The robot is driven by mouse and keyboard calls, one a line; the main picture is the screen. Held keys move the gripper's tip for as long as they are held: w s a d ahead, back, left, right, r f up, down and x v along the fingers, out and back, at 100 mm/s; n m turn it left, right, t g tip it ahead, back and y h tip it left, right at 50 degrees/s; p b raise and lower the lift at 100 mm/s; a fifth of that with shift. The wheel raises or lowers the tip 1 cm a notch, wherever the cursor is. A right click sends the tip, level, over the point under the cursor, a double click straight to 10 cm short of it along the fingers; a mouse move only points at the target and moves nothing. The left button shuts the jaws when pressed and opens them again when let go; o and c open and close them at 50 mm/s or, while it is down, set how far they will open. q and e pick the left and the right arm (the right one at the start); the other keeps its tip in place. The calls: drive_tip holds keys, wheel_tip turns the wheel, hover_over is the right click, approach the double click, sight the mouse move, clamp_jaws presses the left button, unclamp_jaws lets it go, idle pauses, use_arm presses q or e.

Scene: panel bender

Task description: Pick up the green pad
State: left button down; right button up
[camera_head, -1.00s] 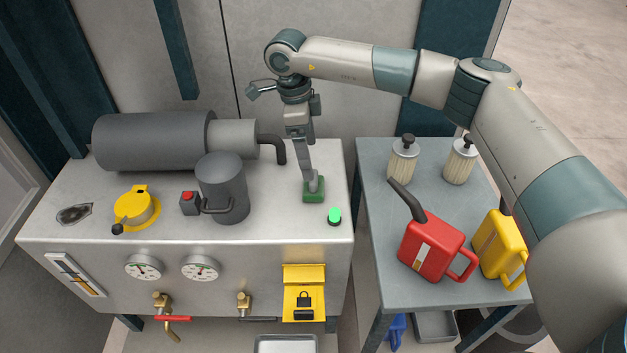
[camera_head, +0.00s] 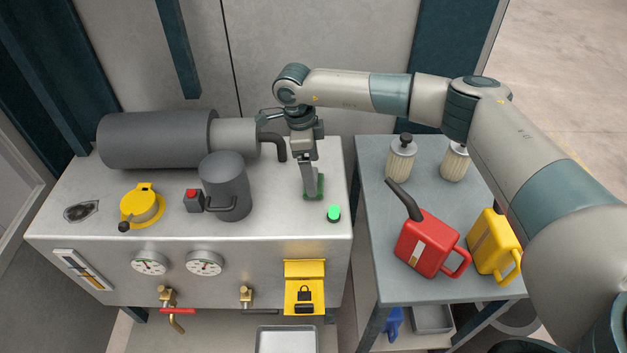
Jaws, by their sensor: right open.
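The green pad (camera_head: 321,192) is a small dark green block on the top of the metal bench, near its right end. My right gripper (camera_head: 313,192) points down at the pad, with its fingertips at the pad's grey middle part. The fingers hide part of the pad, and I cannot tell whether they touch it. The right gripper is open. My left gripper is not in view.
A bright green button (camera_head: 334,212) stands just in front of the pad. A grey pot (camera_head: 226,185) and a large cylinder (camera_head: 160,140) with a bent pipe stand to the left. A side table (camera_head: 385,270) holds red (camera_head: 428,243) and yellow (camera_head: 492,245) cans.

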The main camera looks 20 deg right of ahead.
drive_tip(key=shift+f+p, duration=0.3)
drive_tip(key=shift+p, duration=0.05)
wheel_tip(320, 180, down, 2)
drive_tip(key=shift+s+d+f+p, duration=0.1)
drive_tip(key=shift+d+p, duration=0.05)
drive_tip(key=shift+p, duration=0.35)
drive_tip(key=shift+f, duration=0.4)
drive_tip(key=c, duration=1.1)
